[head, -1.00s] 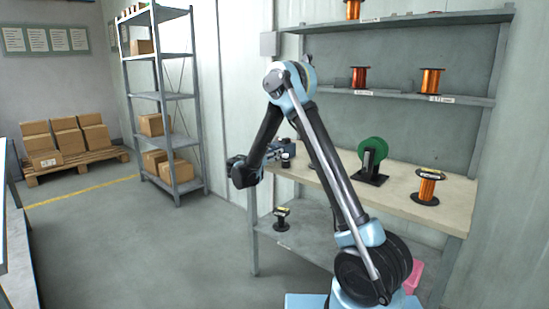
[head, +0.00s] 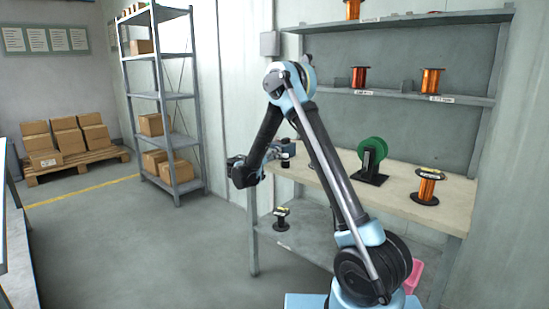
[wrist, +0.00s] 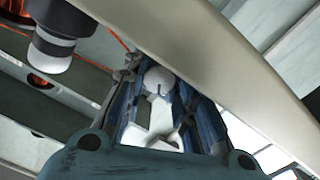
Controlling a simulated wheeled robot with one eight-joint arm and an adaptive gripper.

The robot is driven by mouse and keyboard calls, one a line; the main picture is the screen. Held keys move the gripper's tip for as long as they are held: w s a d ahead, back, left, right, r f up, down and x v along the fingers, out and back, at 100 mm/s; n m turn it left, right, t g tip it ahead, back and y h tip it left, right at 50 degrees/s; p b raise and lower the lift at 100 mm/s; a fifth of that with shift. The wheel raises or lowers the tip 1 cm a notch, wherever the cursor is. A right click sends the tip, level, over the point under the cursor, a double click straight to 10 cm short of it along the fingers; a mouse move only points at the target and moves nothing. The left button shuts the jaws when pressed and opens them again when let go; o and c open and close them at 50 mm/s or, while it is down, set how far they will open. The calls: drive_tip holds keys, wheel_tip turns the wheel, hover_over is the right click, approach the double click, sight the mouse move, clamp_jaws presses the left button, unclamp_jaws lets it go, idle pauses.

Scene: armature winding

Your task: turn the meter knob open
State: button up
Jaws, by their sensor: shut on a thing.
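My gripper (wrist: 160,105) shows in the wrist view with its blue-grey fingers on both sides of a pale round knob (wrist: 158,78) that has a short dark line on its face. The fingers are closed on this knob. In the head view my gripper (head: 272,155) is at the left end of the workbench, beside a small dark device (head: 288,149) at the bench edge. The device is partly hidden by the gripper, and its knob cannot be made out there.
The workbench (head: 405,190) carries a green spool (head: 372,152) and a copper spool (head: 427,185). A small dark-based item (head: 281,218) stands on its lower shelf. Wall shelves (head: 400,95) hold more copper spools. The floor left of the bench is clear.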

drive_tip(key=shift+a+n, duration=0.1)
drive_tip(key=shift+n, duration=0.8)
drive_tip(key=o, duration=1.1)
